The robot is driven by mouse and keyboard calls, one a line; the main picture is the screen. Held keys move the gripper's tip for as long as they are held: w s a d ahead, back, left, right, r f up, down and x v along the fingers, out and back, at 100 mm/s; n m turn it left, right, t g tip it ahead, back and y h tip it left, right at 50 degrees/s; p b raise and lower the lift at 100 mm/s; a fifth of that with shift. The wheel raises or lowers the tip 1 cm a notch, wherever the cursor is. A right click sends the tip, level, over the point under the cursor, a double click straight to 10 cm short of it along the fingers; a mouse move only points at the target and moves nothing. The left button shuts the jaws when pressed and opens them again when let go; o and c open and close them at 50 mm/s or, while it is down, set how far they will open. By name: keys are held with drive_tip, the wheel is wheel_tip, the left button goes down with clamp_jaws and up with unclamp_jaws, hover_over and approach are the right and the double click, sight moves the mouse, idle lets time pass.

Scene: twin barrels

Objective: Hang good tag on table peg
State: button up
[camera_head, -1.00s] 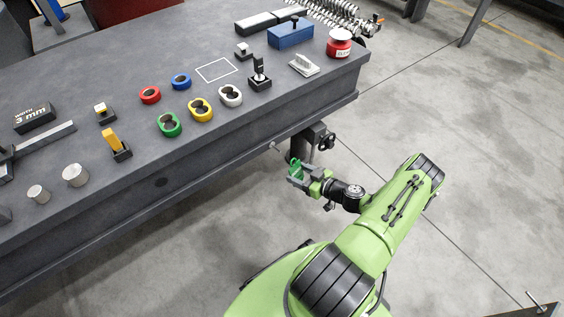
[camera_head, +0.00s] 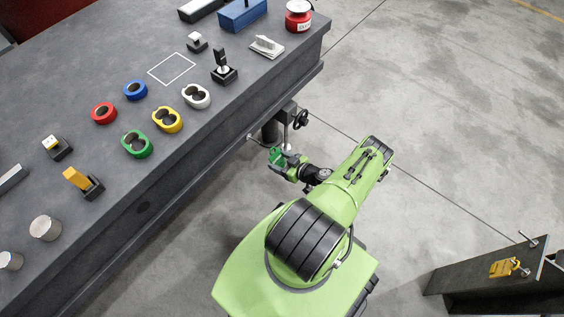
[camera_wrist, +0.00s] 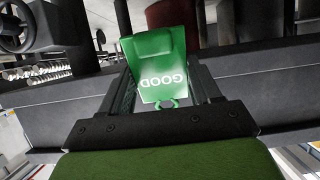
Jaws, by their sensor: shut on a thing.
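The green tag (camera_wrist: 160,62) sits between the fingers of my gripper (camera_wrist: 164,75) in the wrist view. Its white word GOOD reads upside down, and a small green loop (camera_wrist: 172,103) shows at its near end. In the head view the green tag (camera_head: 275,156) and my gripper (camera_head: 283,163) are beside the table's front side, below the top and apart from it. A small metal peg (camera_head: 252,138) seems to stick out from the front side of the table (camera_head: 205,140), left of and above my gripper. Its tip is too small to tell clearly.
A dark stand (camera_head: 480,275) at lower right bears metal pegs and a yellow tag (camera_head: 503,268). A vise with a handwheel (camera_head: 300,119) is under the table edge near my gripper. Coloured rings and holders are on the tabletop.

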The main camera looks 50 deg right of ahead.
drive_tip(key=w+f+b, duration=0.1)
drive_tip(key=w+b, duration=0.1)
drive_tip(key=w, duration=0.6)
drive_tip(key=shift+f+b, duration=0.15)
drive_tip(key=shift+b, duration=0.25)
drive_tip(key=shift+a, duration=0.1)
idle(0.5)
drive_tip(key=o, duration=1.1)
drive_tip(key=shift+o, duration=0.2)
drive_tip(key=p+v, duration=0.5)
drive_tip(key=v, duration=1)
drive_tip(key=shift+s, duration=0.35)
drive_tip(key=shift+r, duration=0.25)
